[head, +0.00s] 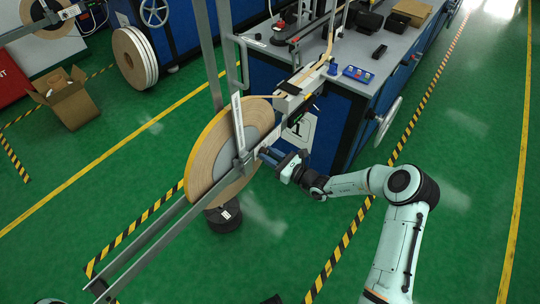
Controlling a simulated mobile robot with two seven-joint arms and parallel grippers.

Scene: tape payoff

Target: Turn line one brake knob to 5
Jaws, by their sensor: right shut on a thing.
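A large tape reel (207,158) with a tan face and a yellow edge hangs on a grey metal payoff frame (150,240). My right gripper (265,154) reaches in from the right to the hub side of this reel. It is shut on what appears to be the brake knob at the hub. The knob is mostly hidden by the fingers and the frame parts, and its number marks are too small to read. My left gripper is not in view.
A blue machine bench with a grey top (345,75) stands just behind the reel, with a handwheel (388,120) on its right side. A dark round weight (224,216) is below the reel. An open cardboard box (70,103) is at the left. Green floor (470,170) is clear at the right.

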